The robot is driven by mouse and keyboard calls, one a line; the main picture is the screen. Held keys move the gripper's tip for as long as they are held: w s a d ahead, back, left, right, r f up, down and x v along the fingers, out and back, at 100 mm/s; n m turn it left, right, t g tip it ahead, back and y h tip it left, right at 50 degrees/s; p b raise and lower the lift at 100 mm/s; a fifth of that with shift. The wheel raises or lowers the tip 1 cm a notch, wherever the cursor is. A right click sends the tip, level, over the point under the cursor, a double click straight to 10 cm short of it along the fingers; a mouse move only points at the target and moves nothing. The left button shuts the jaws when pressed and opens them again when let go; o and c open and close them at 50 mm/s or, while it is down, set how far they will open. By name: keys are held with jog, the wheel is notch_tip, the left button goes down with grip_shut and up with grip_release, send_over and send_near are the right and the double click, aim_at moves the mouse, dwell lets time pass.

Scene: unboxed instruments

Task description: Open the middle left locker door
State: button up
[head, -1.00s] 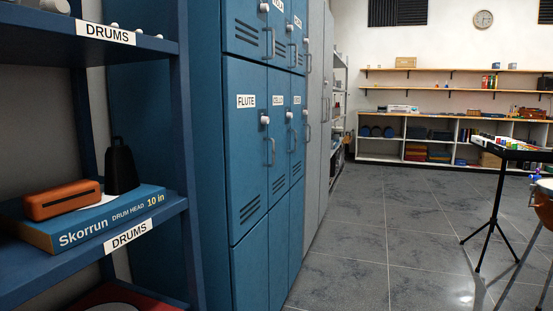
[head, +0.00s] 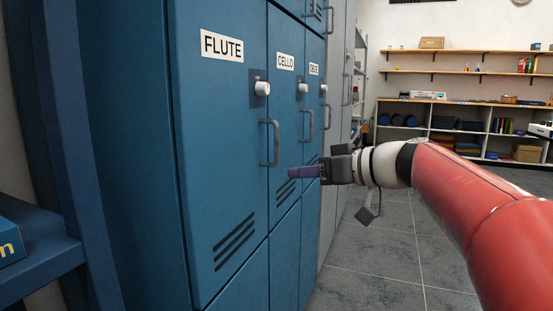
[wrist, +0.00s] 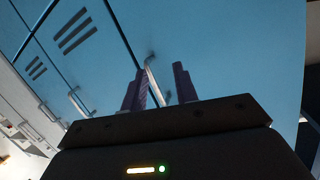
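The middle left locker door (head: 215,150) is blue, labelled FLUTE, and looks shut. It has a round white knob (head: 262,88) and a grey vertical bar handle (head: 276,143) near its right edge. My gripper (head: 292,172) reaches in from the right, with its purple fingers beside the lower end of this handle. In the wrist view my gripper (wrist: 160,88) is open, and the handle (wrist: 152,72) shows in the gap between the two fingers. I cannot tell whether a finger touches the handle.
The neighbouring CELLO door (head: 285,125) and further doors have similar handles. A blue shelf (head: 45,260) stands close at the left. Open tiled floor (head: 370,255) lies to the right, with wooden shelves (head: 455,72) along the back wall.

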aim_at(276, 159)
jog(key=w+a+r+n+y, duration=0.1)
jog(key=w+a, duration=0.1)
jog(key=w, duration=0.1)
jog(key=w+a+r, duration=0.1)
jog(key=w+a, duration=0.1)
jog(key=w+a+r+n+t+y, duration=0.1)
jog(key=w+a+r, duration=0.1)
jog(key=w, duration=0.1)
jog(key=shift+w+a+n+y+p, duration=0.3)
jog(key=shift+p, duration=0.1)
jog(key=shift+c, duration=0.2)
grip_shut()
